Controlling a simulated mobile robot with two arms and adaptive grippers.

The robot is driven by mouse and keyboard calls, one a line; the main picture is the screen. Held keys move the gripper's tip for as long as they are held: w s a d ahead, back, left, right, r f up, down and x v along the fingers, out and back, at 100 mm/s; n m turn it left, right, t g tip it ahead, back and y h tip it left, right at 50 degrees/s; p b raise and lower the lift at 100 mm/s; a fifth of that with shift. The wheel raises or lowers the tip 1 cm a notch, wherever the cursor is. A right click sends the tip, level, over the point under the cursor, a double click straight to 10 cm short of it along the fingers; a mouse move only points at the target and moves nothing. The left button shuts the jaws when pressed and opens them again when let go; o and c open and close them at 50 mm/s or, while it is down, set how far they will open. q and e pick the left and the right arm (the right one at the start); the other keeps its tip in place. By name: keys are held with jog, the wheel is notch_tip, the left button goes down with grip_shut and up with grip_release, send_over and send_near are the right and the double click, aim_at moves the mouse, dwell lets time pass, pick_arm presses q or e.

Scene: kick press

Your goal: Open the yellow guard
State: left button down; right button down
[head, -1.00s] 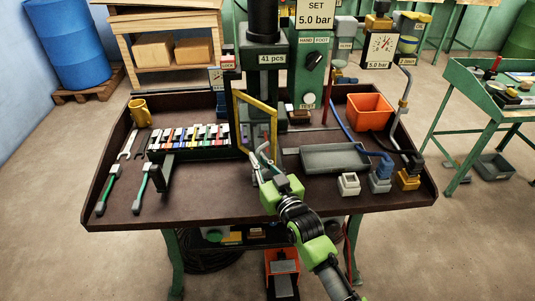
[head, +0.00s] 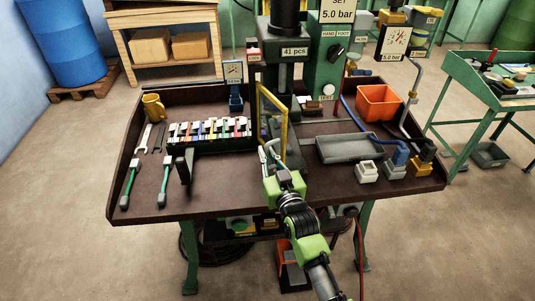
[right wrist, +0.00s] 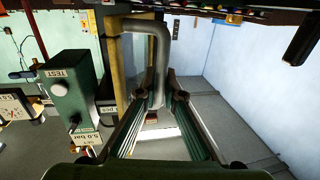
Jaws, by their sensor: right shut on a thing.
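The yellow guard (head: 285,128) is an upright frame with a see-through panel in front of the green press (head: 283,62). It stands at an angle to the press, narrow as seen in the head view. In the right wrist view its yellow bar (right wrist: 115,70) carries a bent grey handle (right wrist: 161,60). My right gripper (head: 268,153) is at the guard's near lower side. Its fingers, also in the right wrist view (right wrist: 160,100), are shut on the handle. In the head view the gripper largely hides the handle. My left gripper is not in view.
A rack of coloured pieces (head: 210,135) is left of the guard, with wrenches and green-handled tools further left. A grey tray (head: 350,149) and an orange bin (head: 379,103) are on the right.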

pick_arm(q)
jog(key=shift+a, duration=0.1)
pick_arm(e)
jog(key=shift+r, duration=0.1)
jog(key=c, duration=2.4)
grip_release()
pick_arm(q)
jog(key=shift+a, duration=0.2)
pick_arm(e)
jog(key=shift+w, duration=0.1)
jog(key=v, duration=1.2)
